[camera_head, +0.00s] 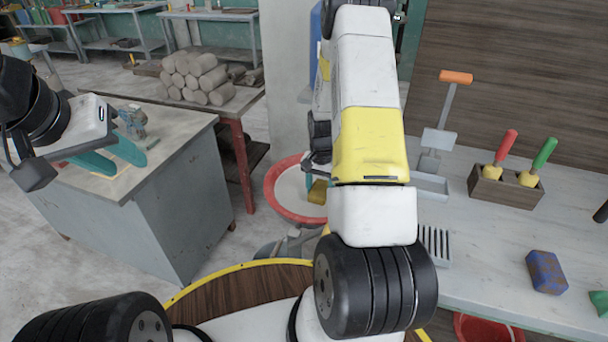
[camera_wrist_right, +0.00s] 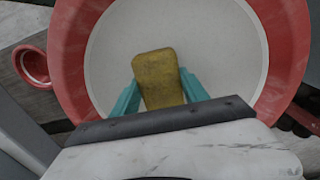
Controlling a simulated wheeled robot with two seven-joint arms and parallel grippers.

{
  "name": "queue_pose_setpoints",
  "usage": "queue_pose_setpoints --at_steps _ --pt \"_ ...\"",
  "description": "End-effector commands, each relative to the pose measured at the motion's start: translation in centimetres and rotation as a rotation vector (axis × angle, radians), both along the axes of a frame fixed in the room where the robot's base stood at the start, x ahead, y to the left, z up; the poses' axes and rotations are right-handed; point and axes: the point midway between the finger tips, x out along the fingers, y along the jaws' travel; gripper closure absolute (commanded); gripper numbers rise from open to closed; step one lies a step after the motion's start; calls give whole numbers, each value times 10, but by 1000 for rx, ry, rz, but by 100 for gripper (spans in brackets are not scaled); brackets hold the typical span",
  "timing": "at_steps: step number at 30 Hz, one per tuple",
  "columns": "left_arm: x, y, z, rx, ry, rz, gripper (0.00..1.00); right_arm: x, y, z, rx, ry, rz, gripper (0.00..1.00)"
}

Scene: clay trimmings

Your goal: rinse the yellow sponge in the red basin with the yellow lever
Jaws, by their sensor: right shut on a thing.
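The yellow sponge (camera_wrist_right: 160,78) is between the teal fingers of my right gripper (camera_wrist_right: 160,92), which is shut on it. It also shows in the head view (camera_head: 317,192), partly hidden by my right arm. The red basin (camera_head: 277,203) has a pale inside and lies below the sponge; its red rim fills much of the right wrist view (camera_wrist_right: 75,60). I cannot tell whether the sponge touches the basin's inside. I cannot make out a yellow lever. My left gripper (camera_head: 120,160) has its teal fingers apart, with nothing seen between them, over the grey cabinet.
The grey cabinet (camera_head: 190,200) stands at left. The worktop (camera_head: 480,240) at right holds a tool box (camera_head: 500,190), an orange-handled tool (camera_head: 455,78) and a blue-brown block (camera_head: 546,272). Another red container (camera_head: 485,330) is below its front edge. A small red ring (camera_wrist_right: 32,66) adjoins the basin.

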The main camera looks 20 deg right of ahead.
Motion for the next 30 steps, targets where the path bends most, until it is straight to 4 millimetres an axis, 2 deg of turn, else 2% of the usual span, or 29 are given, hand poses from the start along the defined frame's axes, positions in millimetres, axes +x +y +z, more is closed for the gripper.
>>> queue_pose_setpoints --at_steps 13,30 --pt "0 0 0 0 0 0 64 0 4 0 0 0 0 80" --pt "0 0 0 0 0 0 64 -1 -5 0 0 0 0 80"
